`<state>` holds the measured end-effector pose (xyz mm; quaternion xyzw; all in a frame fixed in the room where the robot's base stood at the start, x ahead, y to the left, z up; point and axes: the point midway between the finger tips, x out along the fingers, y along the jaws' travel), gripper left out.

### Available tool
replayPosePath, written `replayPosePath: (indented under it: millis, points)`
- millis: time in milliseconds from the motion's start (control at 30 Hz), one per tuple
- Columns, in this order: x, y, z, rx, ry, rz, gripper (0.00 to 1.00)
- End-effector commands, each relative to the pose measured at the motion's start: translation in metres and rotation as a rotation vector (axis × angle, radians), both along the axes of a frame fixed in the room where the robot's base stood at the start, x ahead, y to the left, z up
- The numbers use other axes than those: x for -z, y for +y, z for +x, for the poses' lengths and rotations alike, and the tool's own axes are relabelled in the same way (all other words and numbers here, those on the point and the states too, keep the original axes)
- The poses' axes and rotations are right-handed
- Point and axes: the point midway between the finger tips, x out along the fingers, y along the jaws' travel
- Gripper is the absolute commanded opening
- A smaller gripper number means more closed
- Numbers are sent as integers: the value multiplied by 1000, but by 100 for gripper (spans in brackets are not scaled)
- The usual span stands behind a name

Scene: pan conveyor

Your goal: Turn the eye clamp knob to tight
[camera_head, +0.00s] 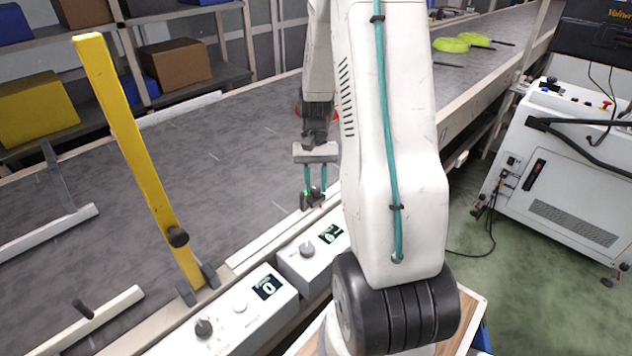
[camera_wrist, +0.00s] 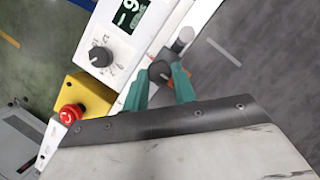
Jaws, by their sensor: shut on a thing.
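My gripper (camera_head: 315,195) reaches down at the conveyor's near rail in the head view. In the wrist view its two teal fingers (camera_wrist: 165,78) are shut on a small round dark knob (camera_wrist: 160,72), which fits the eye clamp knob. A pale line shows on the knob's top face. A short grey cylindrical post (camera_wrist: 182,39) stands just beyond the knob. In the head view the knob is small and mostly hidden among the fingertips, with a small green spot beside it. I cannot read a tight or loose mark.
A control box with a display (camera_wrist: 128,14) and a black dial (camera_wrist: 100,56) stands beside the fingers. A yellow box with a red stop button (camera_wrist: 70,115) is near. A yellow post (camera_head: 130,150) rises at left.

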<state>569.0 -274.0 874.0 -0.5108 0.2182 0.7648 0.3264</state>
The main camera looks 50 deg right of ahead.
Motion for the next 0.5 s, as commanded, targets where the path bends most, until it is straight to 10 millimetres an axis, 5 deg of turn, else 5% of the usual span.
replayPosePath:
  millis: [200,233,300,500]
  points:
    - [0,-1,1,-1,-2,-1,4]
    - [0,-1,1,-1,-2,-1,32]
    - [0,0,1,-1,-2,-1,48]
    - [0,0,0,-2,-1,0,48]
